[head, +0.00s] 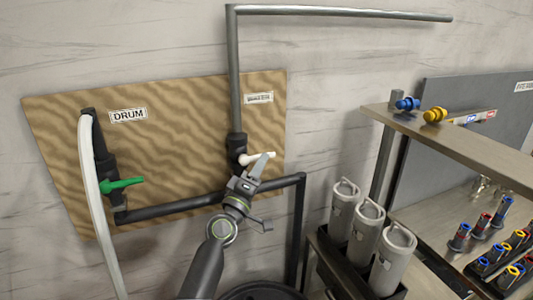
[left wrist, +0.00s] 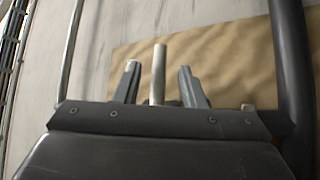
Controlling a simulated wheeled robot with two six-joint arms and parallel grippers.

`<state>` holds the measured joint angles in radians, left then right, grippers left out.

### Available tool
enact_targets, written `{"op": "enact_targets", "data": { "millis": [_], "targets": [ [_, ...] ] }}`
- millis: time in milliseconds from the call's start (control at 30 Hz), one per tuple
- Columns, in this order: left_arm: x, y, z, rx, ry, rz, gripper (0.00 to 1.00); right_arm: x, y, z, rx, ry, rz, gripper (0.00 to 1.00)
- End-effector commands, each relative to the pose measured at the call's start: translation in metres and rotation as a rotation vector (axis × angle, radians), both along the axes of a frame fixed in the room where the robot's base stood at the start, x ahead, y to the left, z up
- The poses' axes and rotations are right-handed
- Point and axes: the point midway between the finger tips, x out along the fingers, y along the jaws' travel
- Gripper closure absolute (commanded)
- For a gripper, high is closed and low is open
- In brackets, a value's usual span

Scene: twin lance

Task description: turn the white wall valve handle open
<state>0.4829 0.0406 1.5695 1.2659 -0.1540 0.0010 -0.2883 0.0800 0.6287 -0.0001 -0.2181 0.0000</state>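The white valve handle (head: 246,160) sits on a dark valve body (head: 238,146) below the upright grey pipe on the wooden board. In the head view it points to the right, roughly across the pipe. My left gripper (head: 261,166) is at the handle and hides part of it. In the left wrist view the pale handle (left wrist: 158,75) stands between the two fingers of the left gripper (left wrist: 158,85). A gap shows on each side, so the fingers are open. The handle's lower end is hidden behind the gripper body. My right gripper is not in view.
A green handle (head: 121,184) is on the board's left, beside a white hose (head: 90,190) and the DRUM label (head: 128,115). A dark pipe (head: 170,207) runs below my gripper. Grey canisters (head: 367,228) and a shelf (head: 460,140) stand to the right.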

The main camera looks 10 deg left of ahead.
Motion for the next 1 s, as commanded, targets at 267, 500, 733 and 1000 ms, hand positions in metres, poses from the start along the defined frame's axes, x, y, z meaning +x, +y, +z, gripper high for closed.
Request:
{"op": "enact_targets", "data": {
  "millis": [267, 500, 733, 1000],
  "targets": [
    [0.031, -0.009, 0.013, 0.0, -0.001, 0.0, 0.63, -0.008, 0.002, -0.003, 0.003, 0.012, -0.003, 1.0],
    [0.036, -0.01, 0.016, 0.001, 0.0, 0.0, 0.63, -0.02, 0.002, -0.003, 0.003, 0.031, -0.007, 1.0],
    [0.036, -0.01, 0.016, 0.001, 0.0, 0.0, 0.71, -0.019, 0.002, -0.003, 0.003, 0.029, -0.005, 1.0],
    [0.036, -0.01, 0.016, 0.001, 0.001, 0.001, 1.0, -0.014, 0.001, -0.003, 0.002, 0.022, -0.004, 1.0]
  ]
}}
